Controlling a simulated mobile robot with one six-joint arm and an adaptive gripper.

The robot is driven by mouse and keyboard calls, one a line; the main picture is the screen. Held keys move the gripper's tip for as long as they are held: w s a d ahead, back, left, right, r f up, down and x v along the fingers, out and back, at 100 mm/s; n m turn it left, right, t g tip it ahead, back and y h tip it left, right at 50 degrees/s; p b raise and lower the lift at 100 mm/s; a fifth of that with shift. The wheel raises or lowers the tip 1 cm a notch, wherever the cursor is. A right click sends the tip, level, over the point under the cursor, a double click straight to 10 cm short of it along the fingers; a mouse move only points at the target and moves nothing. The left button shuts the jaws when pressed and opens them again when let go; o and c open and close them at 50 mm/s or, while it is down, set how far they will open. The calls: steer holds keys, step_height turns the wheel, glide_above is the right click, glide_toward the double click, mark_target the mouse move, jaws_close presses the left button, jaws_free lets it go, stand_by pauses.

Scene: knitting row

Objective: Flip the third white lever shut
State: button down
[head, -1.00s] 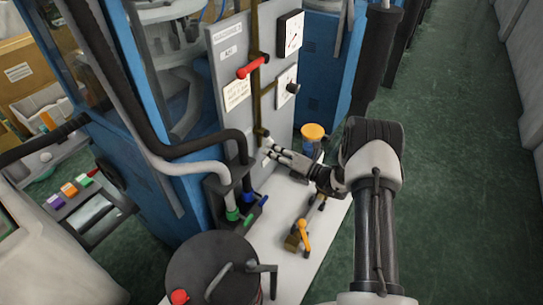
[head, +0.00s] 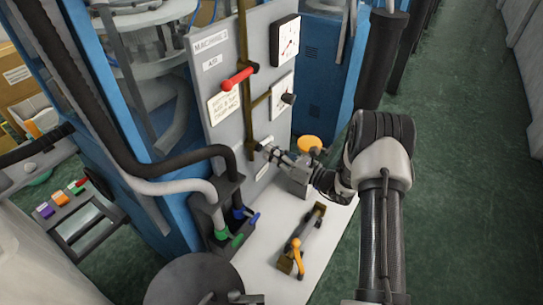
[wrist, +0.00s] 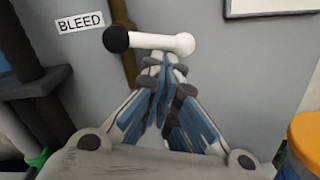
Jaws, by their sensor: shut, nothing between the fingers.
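In the wrist view a white lever (wrist: 160,41) with a black hub at its left and a rounded white end at its right lies nearly level across a brass pipe, beside a "BLEED" label (wrist: 80,22). My gripper (wrist: 161,60) is shut and empty; its fingertips are just below the lever's right half, and I cannot tell whether they touch it. The lever is too small to make out clearly there.
A red lever (head: 237,79) sits higher on the panel, near two gauges (head: 285,40). Hoses with green and blue levers (head: 238,226) stand at the lower left. A yellow-topped container (head: 310,144) is close behind my gripper.

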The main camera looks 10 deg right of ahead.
steer(key=shift+w+d+r, duration=0.15)
steer(key=shift+d+r, duration=0.05)
steer(key=shift+r, duration=0.1)
steer(key=shift+w, duration=0.1)
steer(key=shift+d, duration=0.15)
stand_by(0.4)
